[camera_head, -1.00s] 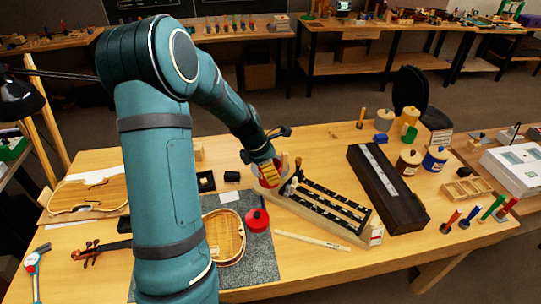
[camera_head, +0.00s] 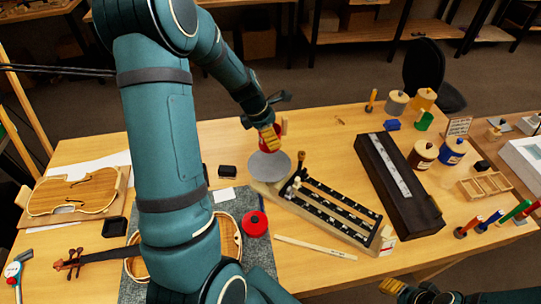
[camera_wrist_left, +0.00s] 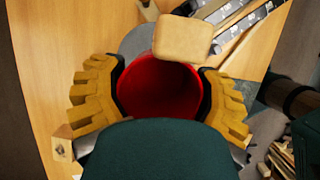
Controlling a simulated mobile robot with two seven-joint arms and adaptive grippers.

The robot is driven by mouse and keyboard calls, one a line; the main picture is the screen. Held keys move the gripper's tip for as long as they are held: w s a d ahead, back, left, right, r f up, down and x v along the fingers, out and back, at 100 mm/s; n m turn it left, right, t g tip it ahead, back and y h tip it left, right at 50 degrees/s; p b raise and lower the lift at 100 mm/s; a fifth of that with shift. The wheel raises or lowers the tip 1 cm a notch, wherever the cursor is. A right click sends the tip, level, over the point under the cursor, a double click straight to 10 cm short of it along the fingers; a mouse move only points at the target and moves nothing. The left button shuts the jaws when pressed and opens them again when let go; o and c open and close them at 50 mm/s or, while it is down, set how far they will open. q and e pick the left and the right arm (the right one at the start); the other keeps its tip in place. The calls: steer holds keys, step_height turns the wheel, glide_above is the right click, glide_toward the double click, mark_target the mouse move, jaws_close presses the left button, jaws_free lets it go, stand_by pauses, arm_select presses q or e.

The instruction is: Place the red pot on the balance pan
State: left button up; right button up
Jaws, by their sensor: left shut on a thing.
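The red pot (camera_head: 264,143), with a pale wooden block-like handle, is in my left gripper (camera_head: 268,141). In the left wrist view, the yellow fingers grip opposite sides of the pot (camera_wrist_left: 158,92), and its open mouth shows a red inside. In the head view, the pot appears just above and behind the grey round balance pan (camera_head: 268,168). The pan looks bare, and the pot seems apart from it. The pan sits at the left end of the balance with its dark beams (camera_head: 335,208). My right gripper (camera_head: 391,286) shows partly at the bottom edge; its opening is unclear.
A red round lidded container (camera_head: 255,224) stands on the grey mat by a violin body. A long dark case (camera_head: 398,185) lies right of the balance. Several jars stand beyond it. A pale wooden strip (camera_head: 315,247) lies in front.

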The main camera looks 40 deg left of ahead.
arm_select(q)
step_height(320, 180, down, 4)
steer(key=shift+s+f+b, duration=0.1)
steer(key=shift+f+b, duration=0.15)
steer(key=shift+b, duration=0.05)
steer(key=shift+f, duration=2.15)
steer(key=shift+b, duration=0.3)
steer(key=o, duration=1)
steer(key=shift+o, duration=0.2)
steer(key=shift+r, duration=0.25)
steer(key=p+v, duration=0.1)
steer(key=v, duration=1)
steer(key=shift+r, duration=0.3)
